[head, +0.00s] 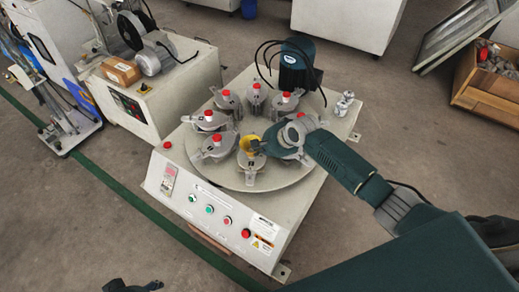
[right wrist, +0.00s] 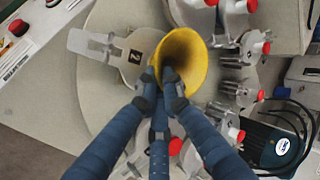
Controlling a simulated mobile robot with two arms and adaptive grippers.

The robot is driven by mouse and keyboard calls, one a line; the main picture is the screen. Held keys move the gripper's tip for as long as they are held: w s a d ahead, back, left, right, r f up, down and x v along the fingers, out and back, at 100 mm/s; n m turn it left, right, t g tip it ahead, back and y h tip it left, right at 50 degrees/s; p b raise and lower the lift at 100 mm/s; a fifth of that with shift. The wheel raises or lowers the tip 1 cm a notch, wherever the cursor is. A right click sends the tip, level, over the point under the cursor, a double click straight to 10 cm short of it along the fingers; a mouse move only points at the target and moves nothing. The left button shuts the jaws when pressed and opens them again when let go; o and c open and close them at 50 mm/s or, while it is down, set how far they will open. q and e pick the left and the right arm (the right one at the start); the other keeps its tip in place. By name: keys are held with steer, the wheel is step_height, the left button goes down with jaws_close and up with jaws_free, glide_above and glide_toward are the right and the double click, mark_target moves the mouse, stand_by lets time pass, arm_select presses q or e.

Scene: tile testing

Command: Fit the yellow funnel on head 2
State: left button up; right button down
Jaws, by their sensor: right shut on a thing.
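The yellow funnel (head: 247,148) is at the front of the round turntable in the head view. In the right wrist view the funnel (right wrist: 190,42) shows its wide open mouth. My right gripper (right wrist: 170,82) is shut on the funnel, its fingertips at the near side of the mouth. Head 2 (right wrist: 117,58), a grey plate with a black "2" label, is beside and partly behind the funnel. It also shows just below the funnel in the head view (head: 246,164). I cannot tell whether they touch. Dark parts, likely my left gripper (head: 133,286), show at the bottom edge.
Several other grey heads with red knobs, such as one (head: 208,119) at the left, ring the turntable (head: 222,177). A teal motor (head: 296,65) with black cables stands behind. A control panel (head: 215,212) lines the machine's front.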

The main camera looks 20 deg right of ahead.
steer(key=c, duration=1.8)
jaws_free()
steer(key=shift+c, duration=0.2)
steer(key=v, duration=1.2)
